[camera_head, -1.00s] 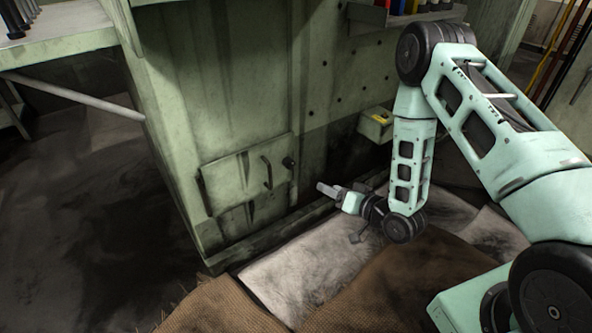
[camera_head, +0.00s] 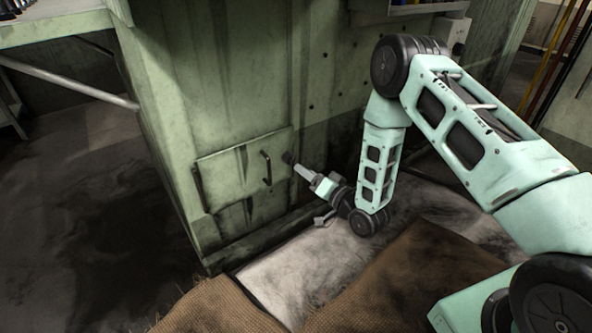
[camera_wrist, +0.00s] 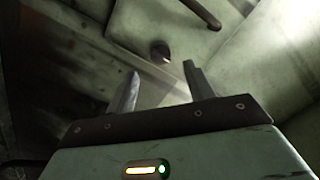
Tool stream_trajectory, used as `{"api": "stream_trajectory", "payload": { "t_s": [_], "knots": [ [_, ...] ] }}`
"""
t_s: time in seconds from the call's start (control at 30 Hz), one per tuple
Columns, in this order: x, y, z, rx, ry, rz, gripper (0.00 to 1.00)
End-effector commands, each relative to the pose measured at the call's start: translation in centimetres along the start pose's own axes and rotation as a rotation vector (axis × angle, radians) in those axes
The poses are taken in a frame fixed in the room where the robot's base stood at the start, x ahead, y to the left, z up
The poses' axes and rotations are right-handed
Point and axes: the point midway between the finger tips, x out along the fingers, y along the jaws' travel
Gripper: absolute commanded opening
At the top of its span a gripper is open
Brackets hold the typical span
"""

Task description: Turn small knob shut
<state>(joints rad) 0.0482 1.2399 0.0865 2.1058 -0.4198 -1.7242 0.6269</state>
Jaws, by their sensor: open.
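The small knob (camera_head: 288,157) is dark and round, at the right edge of a pale green hatch panel (camera_head: 228,165) low on the machine's side. It shows in the wrist view (camera_wrist: 160,50) ahead of the fingers, near the middle. My gripper (camera_head: 298,169) is open and empty, its fingers pointing at the knob from the lower right. In the wrist view my gripper (camera_wrist: 161,68) has its two fingertips apart, with the knob between and slightly beyond them. Whether either fingertip touches the knob I cannot tell.
A dark bar handle (camera_head: 267,168) stands out from the hatch just left of the knob. Another handle (camera_head: 199,188) is at the hatch's left edge. Brown sacking (camera_head: 385,275) and a pale sheet (camera_head: 300,265) lie on the floor below. A workbench (camera_head: 60,27) is at upper left.

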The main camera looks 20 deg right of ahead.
Motion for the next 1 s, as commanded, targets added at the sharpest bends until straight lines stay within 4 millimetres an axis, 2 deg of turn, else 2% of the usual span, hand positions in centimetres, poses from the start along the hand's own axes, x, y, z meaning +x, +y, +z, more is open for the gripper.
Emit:
{"api": "stream_trajectory", "payload": {
  "t_s": [0.1, 0.3, 0.47, 0.73, 0.77, 0.9, 1.0],
  "knots": [
    [2.4, 0.2, 0.2, -0.002, 0.002, -0.004, 0.53],
    [5.0, 0.1, 0.1, -0.002, 0.0, -0.001, 0.53],
    [5.8, 0.0, 0.0, 0.0, 0.0, 0.0, 0.53],
    [5.9, 0.0, 0.0, 0.0, -0.001, 0.0, 0.53],
    [5.9, 0.0, 0.0, 0.0, -0.001, 0.0, 0.47],
    [5.9, 0.0, 0.0, 0.0, -0.001, 0.0, 0.08],
    [5.9, 0.0, 0.0, 0.0, -0.001, 0.0, 0.08]
  ]
}}
